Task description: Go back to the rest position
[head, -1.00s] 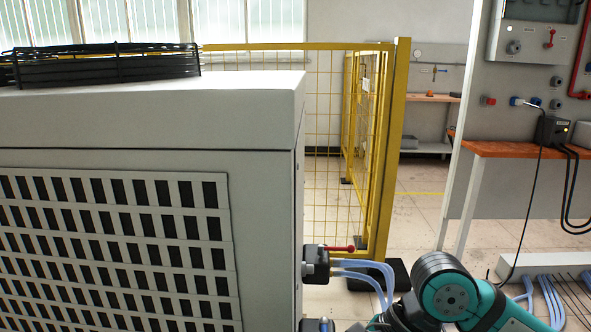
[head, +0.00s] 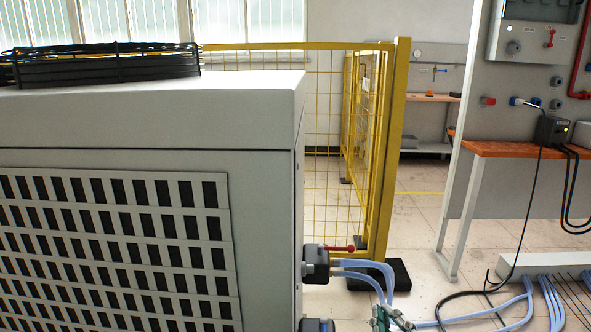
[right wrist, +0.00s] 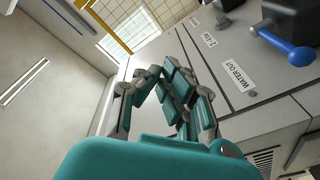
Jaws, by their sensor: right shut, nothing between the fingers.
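My right gripper (head: 388,319) shows only in part at the bottom edge of the head view, right of the grey cabinet and by the pale blue hoses. In the right wrist view its teal and grey fingers (right wrist: 160,75) are drawn together, with nothing held between them. They point toward a grey panel (right wrist: 208,70) with a "WATER OUT" label. I cannot tell how far they are from it. My left gripper is not in view.
The large grey cabinet (head: 150,118) fills the left. A red-handled valve (head: 318,263) sticks out of its side, with pale blue hoses (head: 366,270). A blue handle (right wrist: 300,55) is by the panel.

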